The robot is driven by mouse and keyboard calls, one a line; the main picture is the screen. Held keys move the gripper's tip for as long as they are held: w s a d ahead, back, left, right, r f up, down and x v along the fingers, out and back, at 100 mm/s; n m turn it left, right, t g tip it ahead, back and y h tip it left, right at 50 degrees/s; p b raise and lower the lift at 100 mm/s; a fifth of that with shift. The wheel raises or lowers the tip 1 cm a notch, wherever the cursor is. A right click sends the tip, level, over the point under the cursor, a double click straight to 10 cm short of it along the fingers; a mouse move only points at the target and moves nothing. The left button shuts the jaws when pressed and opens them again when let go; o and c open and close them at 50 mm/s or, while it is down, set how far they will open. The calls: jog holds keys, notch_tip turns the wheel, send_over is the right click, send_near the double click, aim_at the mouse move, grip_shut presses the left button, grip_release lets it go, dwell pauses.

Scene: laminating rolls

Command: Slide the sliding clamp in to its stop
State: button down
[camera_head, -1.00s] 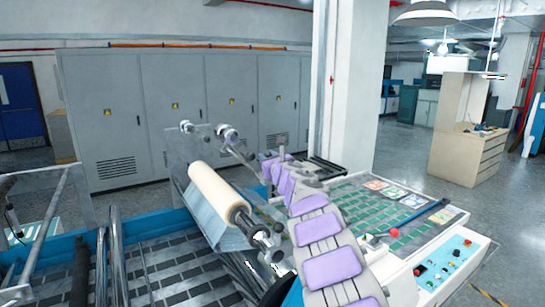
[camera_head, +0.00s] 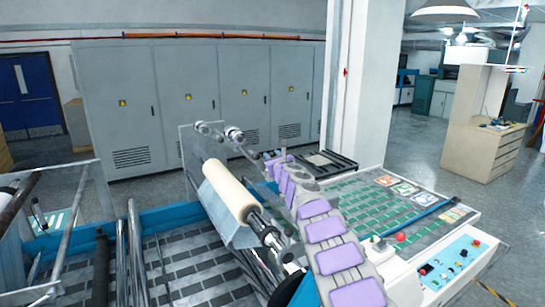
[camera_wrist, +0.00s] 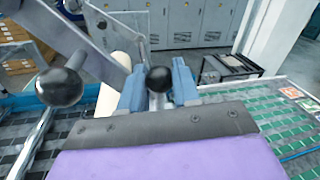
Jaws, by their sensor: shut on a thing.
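My gripper (camera_wrist: 158,92) shows in the wrist view as two blue-grey fingers. They are shut on a short stem with a black ball knob (camera_wrist: 159,78), which looks like the handle of the sliding clamp. In the head view, my purple-padded arm reaches up to the gripper (camera_head: 274,162), beside the cream roll (camera_head: 228,190). The clamp's body is mostly hidden behind the fingers, and I cannot tell how far it is from its stop.
A grey lever with a second black knob (camera_wrist: 60,87) stands close left of my gripper. The green-patterned table (camera_head: 375,213) and control panel (camera_head: 453,266) lie to the right. Grey cabinets (camera_head: 185,100) stand behind; open floor lies beyond the table.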

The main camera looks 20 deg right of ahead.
jog(key=shift+r, duration=0.25)
